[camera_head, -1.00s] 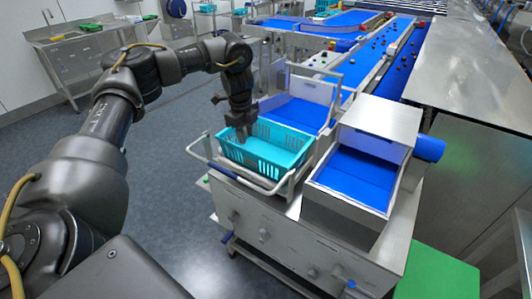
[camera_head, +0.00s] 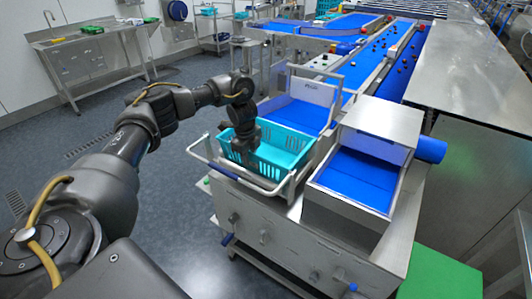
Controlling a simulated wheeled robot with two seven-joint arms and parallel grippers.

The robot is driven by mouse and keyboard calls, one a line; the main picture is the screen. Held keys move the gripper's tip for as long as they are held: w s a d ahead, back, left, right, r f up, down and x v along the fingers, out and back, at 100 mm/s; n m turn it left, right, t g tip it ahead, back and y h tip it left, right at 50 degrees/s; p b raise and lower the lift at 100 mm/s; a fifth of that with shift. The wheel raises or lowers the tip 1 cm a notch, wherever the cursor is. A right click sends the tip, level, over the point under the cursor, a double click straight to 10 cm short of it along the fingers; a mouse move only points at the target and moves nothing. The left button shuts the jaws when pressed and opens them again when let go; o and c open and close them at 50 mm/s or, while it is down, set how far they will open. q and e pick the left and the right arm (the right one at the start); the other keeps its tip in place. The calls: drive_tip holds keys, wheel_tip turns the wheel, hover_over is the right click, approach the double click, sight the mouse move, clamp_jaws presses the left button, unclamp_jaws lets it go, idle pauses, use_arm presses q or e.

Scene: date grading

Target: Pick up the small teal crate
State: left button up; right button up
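The small teal crate (camera_head: 285,151) sits in a metal frame at the left end of the steel machine, upright and seemingly empty. My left gripper (camera_head: 246,160) points down at the crate's near left side, its fingers overlapping the crate's wall in the picture. I cannot tell whether the fingers touch or straddle the wall, or whether they are open. My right gripper is not in view.
A metal handle rail (camera_head: 203,151) runs around the crate's left and front. A blue chute (camera_head: 357,178) with steel sides stands to the right. Blue conveyors (camera_head: 371,79) carrying dark dates lie behind. A green platform (camera_head: 437,274) is at the lower right.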

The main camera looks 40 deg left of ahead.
use_arm(q)
drive_tip(key=shift+d, duration=0.1)
clamp_jaws()
idle(0.4)
